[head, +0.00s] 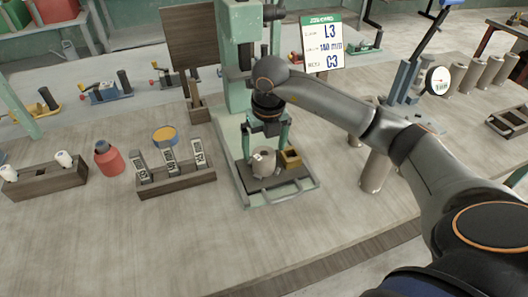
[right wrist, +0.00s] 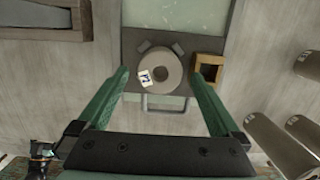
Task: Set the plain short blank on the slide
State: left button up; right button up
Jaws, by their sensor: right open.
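A round, grey, short blank (head: 264,162) with a small marked white label sits on the slide (head: 250,201), the flat tray with a handle at the foot of the green machine. In the right wrist view the blank (right wrist: 165,88) shows its round top with a central recess, between two small grey jaws. My right gripper (head: 267,139) is open above the blank. Its green fingers (right wrist: 160,76) stand on either side of it in the wrist view, apart from it. Several taller grey cylinders (head: 374,172) stand right of the machine. My left gripper is out of view.
A yellow-brown square block (head: 291,158) with a dark recess is beside the blank on the slide. A wooden rack (head: 178,187) with labelled pieces and a red bottle (head: 108,158) stand left. The front table is clear.

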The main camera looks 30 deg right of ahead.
aim_at(267, 159)
notch_tip(267, 159, up, 9)
jog(key=s, duration=0.1)
jog(key=shift+s+a, duration=0.15)
jog(key=shift+a, duration=0.05)
jog(key=shift+s, duration=0.15)
